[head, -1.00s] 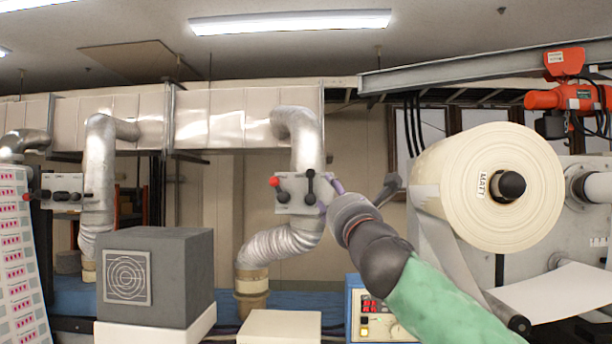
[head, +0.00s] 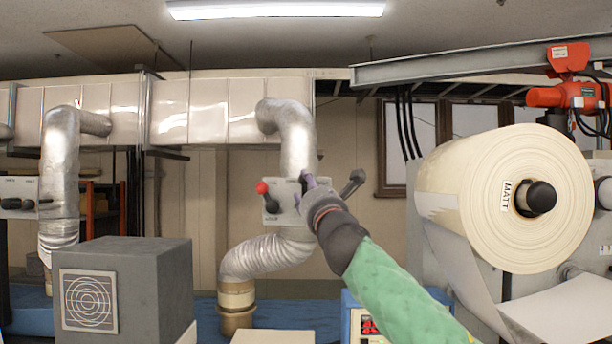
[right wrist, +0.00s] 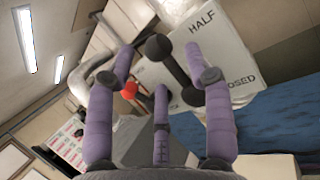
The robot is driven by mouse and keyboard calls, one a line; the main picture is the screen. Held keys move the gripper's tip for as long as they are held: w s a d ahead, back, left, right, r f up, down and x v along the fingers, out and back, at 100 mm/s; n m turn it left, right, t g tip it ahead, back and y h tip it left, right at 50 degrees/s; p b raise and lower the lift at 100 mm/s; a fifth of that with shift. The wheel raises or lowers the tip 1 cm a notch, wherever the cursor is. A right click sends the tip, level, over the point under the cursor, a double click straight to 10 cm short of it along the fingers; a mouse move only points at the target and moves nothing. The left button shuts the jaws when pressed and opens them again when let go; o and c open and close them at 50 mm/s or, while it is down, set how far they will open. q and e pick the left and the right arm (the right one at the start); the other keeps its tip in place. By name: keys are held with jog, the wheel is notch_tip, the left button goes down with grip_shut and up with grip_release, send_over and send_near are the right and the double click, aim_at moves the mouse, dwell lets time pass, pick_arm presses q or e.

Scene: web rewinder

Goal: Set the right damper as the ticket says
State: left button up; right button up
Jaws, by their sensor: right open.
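The right damper's pale plate (head: 272,212) is on the silver bent duct in the head view. It carries a red knob (head: 262,187) at its left and black lever parts. In the right wrist view the black lever (right wrist: 178,68) crosses the plate (right wrist: 225,55) at a slant, with a ball at its upper end. The words HALF and part of CLOSED show beside it; other lettering is hidden. My right gripper (head: 308,187) is at the plate's right side. Its purple fingers (right wrist: 162,85) are spread with the lever ahead and partly between them; contact cannot be told. No readable ticket shows.
Another damper plate (head: 15,190) is at the far left. A grey box (head: 150,280) with a ringed panel stands in front at left. A large MATT roll (head: 480,200) is to the right of my arm, and a control box (head: 365,325) is below it.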

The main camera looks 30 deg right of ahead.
jog(key=p+x, duration=0.1)
jog(key=x, duration=0.2)
jog(key=shift+s+r, duration=0.1)
jog(key=shift+s, duration=0.15)
jog(key=shift+c, duration=0.9)
grip_shut()
